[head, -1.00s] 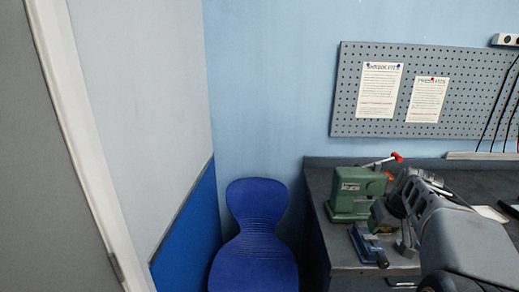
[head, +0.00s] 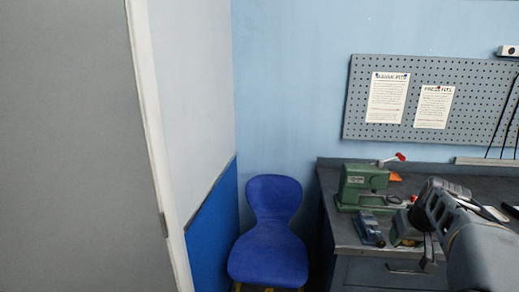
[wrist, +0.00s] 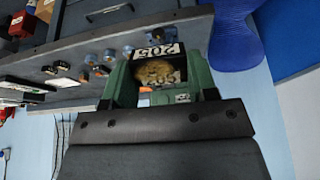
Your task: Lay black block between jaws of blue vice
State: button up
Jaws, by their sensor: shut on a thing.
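The blue vice (head: 368,229) sits on the bench top near its front left corner, in front of a green machine. My gripper (head: 403,236) is just right of the vice in the head view, apart from it in the picture; its height over the bench is hard to tell. In the wrist view my gripper (wrist: 157,82) has green fingers shut on the black block (wrist: 184,74). The block carries a white label with dark characters (wrist: 155,51) and a rounded brownish patch.
The green machine (head: 362,187) with a red-tipped lever stands behind the vice. A blue chair (head: 268,230) stands left of the bench (head: 345,240). A pegboard (head: 440,100) with two notices hangs on the wall. A grey door (head: 70,150) fills the left.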

jog(key=w+a+f+m, duration=0.1)
jog(key=w+a+f, duration=0.25)
jog(key=f, duration=0.45)
jog(key=w+a+f+m, duration=0.1)
jog(key=w+a+f, duration=0.1)
jog(key=w+f, duration=0.45)
jog(key=s+a+f+n, duration=0.2)
jog(key=s+a+f, duration=0.2)
jog(key=a+f, duration=0.3)
jog(key=s+a+f+n+p, duration=0.1)
jog(key=s+a+f, duration=0.3)
jog(key=a+f, duration=0.4)
notch_tip(320, 180, down, 3)
jog(key=shift+s+f+n+y, duration=0.1)
jog(key=shift+s+n+y, duration=0.05)
jog(key=shift+n+y, duration=0.3)
jog(key=shift+a, duration=0.15)
